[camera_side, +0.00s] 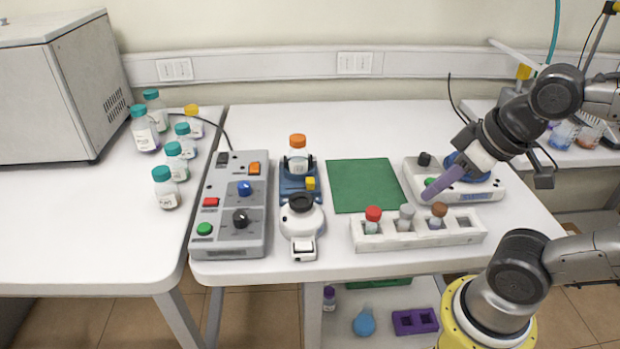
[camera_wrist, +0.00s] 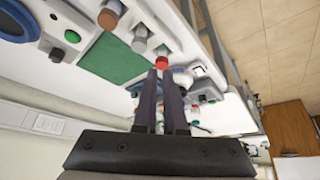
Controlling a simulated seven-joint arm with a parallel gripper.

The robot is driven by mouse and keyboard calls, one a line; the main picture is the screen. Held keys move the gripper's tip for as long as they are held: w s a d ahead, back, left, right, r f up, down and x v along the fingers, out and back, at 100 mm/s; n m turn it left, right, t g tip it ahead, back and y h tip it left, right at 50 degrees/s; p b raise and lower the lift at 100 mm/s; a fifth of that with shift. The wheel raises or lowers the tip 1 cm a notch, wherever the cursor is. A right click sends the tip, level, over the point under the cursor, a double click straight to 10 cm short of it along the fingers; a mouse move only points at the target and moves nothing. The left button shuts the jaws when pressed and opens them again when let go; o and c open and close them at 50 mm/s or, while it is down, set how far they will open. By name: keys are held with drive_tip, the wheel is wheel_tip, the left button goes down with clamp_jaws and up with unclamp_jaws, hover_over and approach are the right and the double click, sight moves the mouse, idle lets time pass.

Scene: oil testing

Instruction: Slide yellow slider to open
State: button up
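The small yellow slider (camera_side: 310,183) sits at the right front side of a blue device (camera_side: 291,188) that holds an orange-capped bottle (camera_side: 297,155). A white round unit with a black ring top (camera_side: 301,216) stands just in front of it. My gripper (camera_side: 430,196) is well to the right of the slider, over the left part of the white device on the right. It touches nothing that I can make out. In the wrist view its two dark fingers (camera_wrist: 164,72) are nearly parallel, with a narrow empty gap between them. I cannot make out the slider clearly there.
A green mat (camera_side: 365,185) lies flat between the blue device and my gripper. A white rack (camera_side: 462,232) with several capped vials stands in front. A grey control box (camera_side: 231,210) is left of the blue device. The white device (camera_side: 485,190) is under my arm.

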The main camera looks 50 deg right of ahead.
drive_tip(key=shift+o, duration=2.3)
drive_tip(key=shift+s+r+m, duration=0.15)
drive_tip(key=shift+m, duration=0.45)
drive_tip(key=shift+o, duration=1)
drive_tip(key=w+r+m+g, duration=0.1)
drive_tip(key=w+r+m, duration=0.2)
drive_tip(key=w+r, duration=0.3)
drive_tip(key=shift+r+m, duration=0.3)
drive_tip(key=shift+r, duration=0.35)
drive_tip(key=m+g, duration=0.4)
drive_tip(key=g, duration=0.1)
hover_over(310, 180)
wheel_tip(310, 180, down, 7)
wheel_tip(310, 180, down, 14)
drive_tip(key=shift+r, duration=0.15)
clamp_jaws()
